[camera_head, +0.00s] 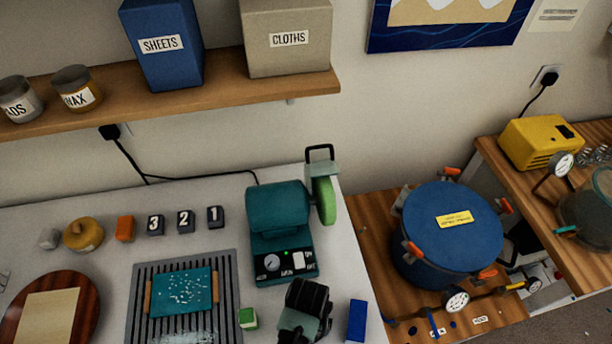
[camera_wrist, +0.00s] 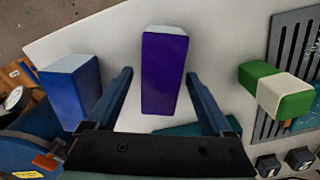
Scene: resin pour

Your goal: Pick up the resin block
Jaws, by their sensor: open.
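My gripper (camera_head: 305,312) is open over the white bench top, seen from above in the head view. In the wrist view, a purple block with a pale end (camera_wrist: 164,75) lies between the two fingers of my gripper (camera_wrist: 157,74), with a gap on both sides. It is most likely the resin block; my gripper hides it in the head view. A blue block (camera_head: 357,320) stands to the right, also at the left of the wrist view (camera_wrist: 70,90). A green-and-white block (camera_head: 248,318) sits to the left, also at the right of the wrist view (camera_wrist: 275,90).
A teal polishing machine (camera_head: 280,215) with a green wheel stands just behind my gripper. A grey ridged rack (camera_head: 229,290) bears a teal slab (camera_head: 182,290) to the left. A blue lidded pot (camera_head: 450,235) stands right of the bench's edge. Numbered dark blocks (camera_head: 186,221) line the back.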

